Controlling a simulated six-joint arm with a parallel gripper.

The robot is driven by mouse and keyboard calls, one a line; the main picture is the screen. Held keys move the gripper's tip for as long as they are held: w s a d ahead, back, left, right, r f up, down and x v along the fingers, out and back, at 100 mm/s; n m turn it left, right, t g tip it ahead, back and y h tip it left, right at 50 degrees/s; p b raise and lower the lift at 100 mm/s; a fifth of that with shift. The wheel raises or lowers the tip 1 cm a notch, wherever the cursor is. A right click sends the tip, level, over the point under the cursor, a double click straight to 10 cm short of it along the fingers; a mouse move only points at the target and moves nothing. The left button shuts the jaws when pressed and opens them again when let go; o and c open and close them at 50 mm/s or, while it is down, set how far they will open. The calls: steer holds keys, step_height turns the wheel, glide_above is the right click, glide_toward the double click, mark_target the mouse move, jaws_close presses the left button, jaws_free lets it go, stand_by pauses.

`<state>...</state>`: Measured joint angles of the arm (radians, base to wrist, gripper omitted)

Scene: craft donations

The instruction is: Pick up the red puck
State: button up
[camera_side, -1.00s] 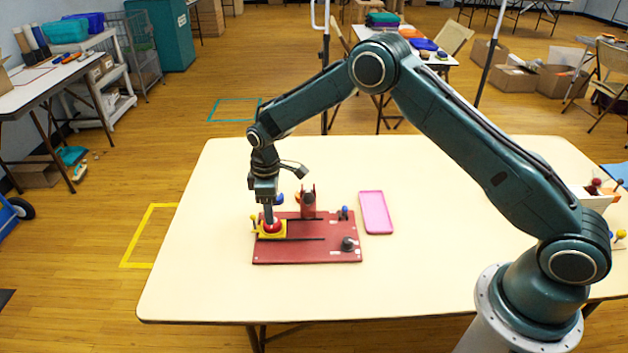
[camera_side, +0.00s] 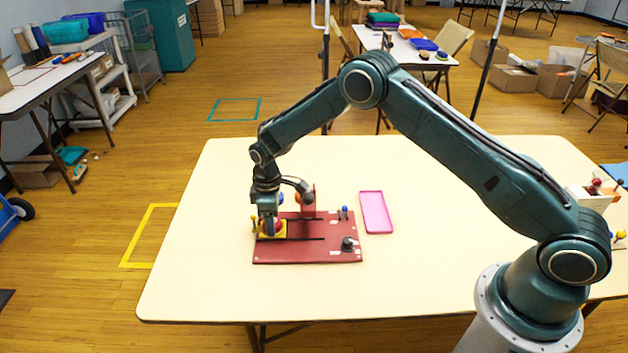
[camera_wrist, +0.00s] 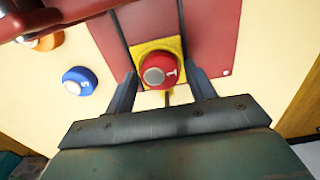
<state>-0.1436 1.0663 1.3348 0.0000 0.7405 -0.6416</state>
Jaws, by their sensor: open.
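The red puck (camera_wrist: 160,71) has a silver top disc and a white mark. It sits on a yellow square holder (camera_wrist: 177,46) on the dark red board (camera_side: 300,252). In the side view the puck (camera_side: 279,224) is partly hidden by my gripper (camera_side: 268,228). In the wrist view my gripper (camera_wrist: 164,84) is open, with one finger to the left of the puck and one to the right, gaps showing on both sides. The fingers are low, around the level of the puck.
A blue puck (camera_wrist: 80,80) and an orange puck (camera_wrist: 45,41) lie off the board. A red upright post (camera_side: 308,206) stands on the board near my wrist. A pink tray (camera_side: 376,213) lies to the right. The table front is clear.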

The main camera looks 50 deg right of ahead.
steer(key=shift+c, duration=0.4)
steer(key=c, duration=0.5)
steer(key=shift+r, duration=0.1)
steer(key=shift+r, duration=3.7)
steer(key=shift+r, duration=0.1)
